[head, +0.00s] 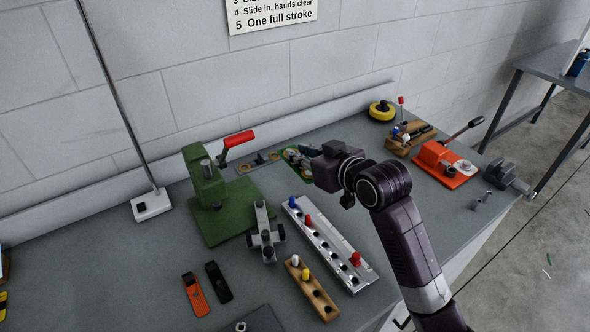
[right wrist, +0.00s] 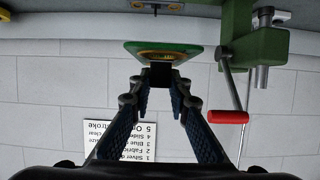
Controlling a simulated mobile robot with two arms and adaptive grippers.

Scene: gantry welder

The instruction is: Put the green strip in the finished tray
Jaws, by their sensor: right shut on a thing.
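My right gripper (head: 300,161) reaches over the back of the bench, level and pointing toward the wall. My left gripper is out of view.
A green press (head: 205,183) with a red-handled lever stands left of the gripper. An orange strip (head: 195,294) and a black strip (head: 218,282) lie front left. A metal peg rail (head: 330,243) is in front.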

